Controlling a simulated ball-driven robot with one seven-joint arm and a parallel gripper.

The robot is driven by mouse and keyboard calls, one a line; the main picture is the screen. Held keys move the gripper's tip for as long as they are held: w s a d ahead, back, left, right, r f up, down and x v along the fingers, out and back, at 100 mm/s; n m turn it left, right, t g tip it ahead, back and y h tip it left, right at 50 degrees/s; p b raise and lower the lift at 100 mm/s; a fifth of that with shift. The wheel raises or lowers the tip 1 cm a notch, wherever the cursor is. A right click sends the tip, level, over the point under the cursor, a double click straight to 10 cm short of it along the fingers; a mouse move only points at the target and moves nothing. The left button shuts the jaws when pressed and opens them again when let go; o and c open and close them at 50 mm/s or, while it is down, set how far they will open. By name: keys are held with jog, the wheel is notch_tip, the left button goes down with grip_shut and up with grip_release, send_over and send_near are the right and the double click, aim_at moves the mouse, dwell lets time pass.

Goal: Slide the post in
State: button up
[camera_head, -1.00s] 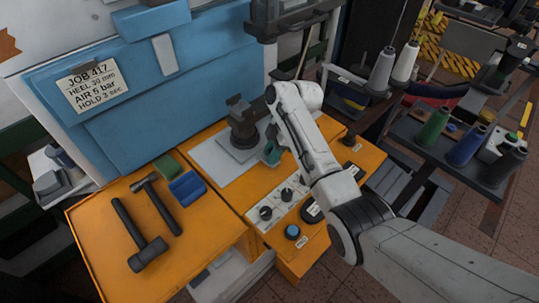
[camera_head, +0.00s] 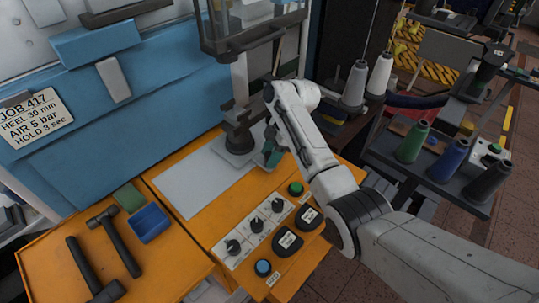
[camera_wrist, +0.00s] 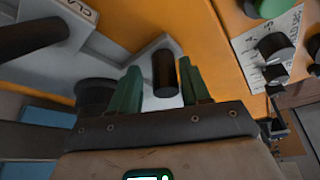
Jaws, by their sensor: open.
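A dark upright post (camera_head: 237,125) with a round base stands on the grey plate of the orange bench, under the blue machine. My gripper (camera_head: 271,150), with green fingers, is just right of it and low near the plate. In the wrist view my gripper (camera_wrist: 160,88) is open. A short dark cylinder (camera_wrist: 163,70) appears between and beyond its fingertips; I cannot tell whether it is part of that post or whether the fingers touch it. A darker round part (camera_wrist: 95,93) sits left of the left finger.
The control panel with knobs (camera_head: 255,226) and a green button (camera_head: 295,188) lies in front. Two hammers (camera_head: 115,242) and a blue tray (camera_head: 150,222) lie at left. A rack with thread cones (camera_head: 412,142) stands at right. The grey plate (camera_head: 195,183) is bare at left.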

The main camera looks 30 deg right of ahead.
jog(key=shift+o, duration=0.5)
jog(key=shift+a, duration=0.15)
jog(key=w+v, duration=0.1)
jog(key=v, duration=0.9)
jog(key=shift+s+d+r+b, duration=0.3)
jog(key=shift+s+b, duration=0.1)
jog(key=shift+s, duration=0.1)
